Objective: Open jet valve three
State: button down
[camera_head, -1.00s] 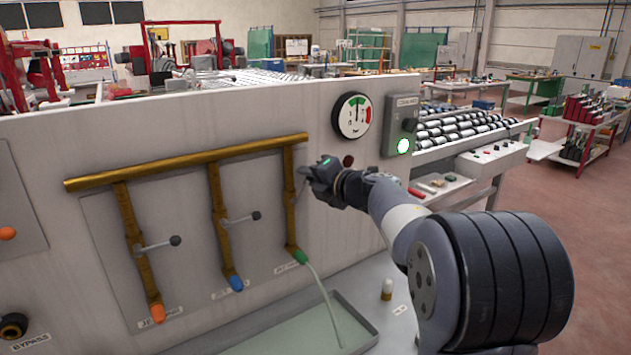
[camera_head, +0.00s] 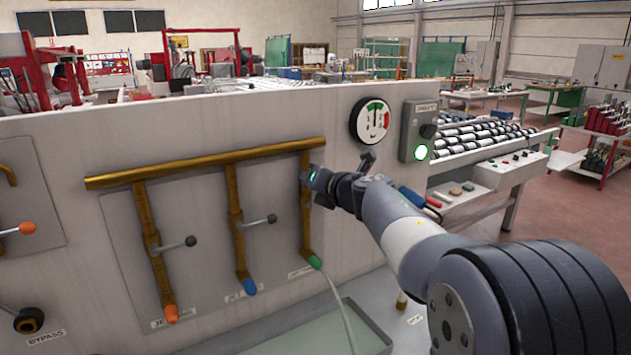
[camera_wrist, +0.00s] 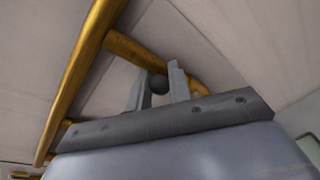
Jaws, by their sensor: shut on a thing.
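Three brass drop pipes with levers hang from a brass header (camera_head: 200,165) on the grey panel. The rightmost pipe (camera_head: 306,225) ends in a green nozzle (camera_head: 315,262), and a pale stream (camera_head: 340,305) runs from it into the tray. My gripper (camera_head: 312,178) is at the upper part of this pipe and hides its lever. In the wrist view my gripper (camera_wrist: 161,85) is shut on the dark round lever knob (camera_wrist: 158,84), with a finger on each side. The left lever (camera_head: 178,246) and middle lever (camera_head: 258,222) stick out sideways, above orange and blue nozzles; no stream shows there.
The tray (camera_head: 365,335) lies below. A bypass knob (camera_head: 29,320) is at far left.

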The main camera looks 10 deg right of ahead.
jog(key=shift+a+f, duration=0.15)
jog(key=shift+f, duration=0.05)
jog(key=c, duration=1.3)
grip_release()
jog(key=shift+a, duration=0.1)
jog(key=shift+r, duration=0.1)
jog(key=shift+s, duration=0.1)
jog(key=shift+s+d+r, duration=0.1)
jog(key=shift+s+d, duration=0.1)
jog(key=shift+d, duration=0.05)
jog(key=v, duration=1)
jog(key=shift+s+b, duration=0.1)
jog(key=shift+b, duration=0.3)
